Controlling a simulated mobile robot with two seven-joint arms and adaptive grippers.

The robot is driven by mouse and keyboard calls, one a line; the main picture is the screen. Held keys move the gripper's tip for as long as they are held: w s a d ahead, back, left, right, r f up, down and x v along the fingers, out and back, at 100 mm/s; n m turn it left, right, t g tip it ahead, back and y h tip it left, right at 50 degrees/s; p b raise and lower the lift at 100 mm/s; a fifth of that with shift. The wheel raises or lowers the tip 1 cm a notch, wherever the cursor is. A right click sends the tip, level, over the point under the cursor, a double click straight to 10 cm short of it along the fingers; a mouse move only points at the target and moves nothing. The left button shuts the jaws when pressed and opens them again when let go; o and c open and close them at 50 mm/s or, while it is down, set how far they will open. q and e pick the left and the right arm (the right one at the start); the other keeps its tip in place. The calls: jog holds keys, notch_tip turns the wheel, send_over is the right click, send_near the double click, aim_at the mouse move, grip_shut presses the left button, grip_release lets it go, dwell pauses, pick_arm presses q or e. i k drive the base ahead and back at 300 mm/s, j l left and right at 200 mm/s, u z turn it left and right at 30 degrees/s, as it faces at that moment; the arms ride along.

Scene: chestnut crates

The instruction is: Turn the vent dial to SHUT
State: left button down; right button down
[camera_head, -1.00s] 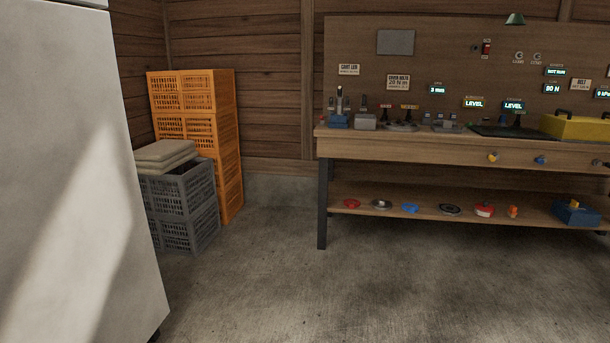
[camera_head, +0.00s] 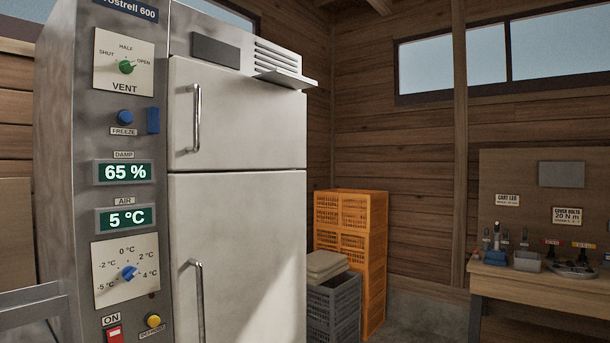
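The vent dial (camera_head: 126,67) is a small green knob on a white plate marked SHUT, HALF and OPEN, with VENT below. It is high on the grey control panel (camera_head: 72,130) at the left of the head view. SHUT is at its left, HALF at the top and OPEN at the right. The knob is small; its pointer seems to lean right, towards OPEN. Neither of my grippers is in view.
Below the dial are a blue FREEZE knob (camera_head: 125,117), displays reading 65 % and 5 °C, a blue temperature dial (camera_head: 129,272), a red switch (camera_head: 115,335) and a yellow button (camera_head: 153,320). White cabinet doors (camera_head: 240,240) with handles adjoin. Orange crates (camera_head: 376,265) and a workbench (camera_head: 545,285) stand right.

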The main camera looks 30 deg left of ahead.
aim_at(127, 67)
jog(key=u, duration=1.85)
jog(key=i+l+u, duration=0.1)
jog(key=l, duration=0.75)
jog(key=i+l+u, duration=0.1)
jog(key=l, duration=0.8)
jog(key=i+l+u, duration=0.1)
jog(key=l, duration=0.75)
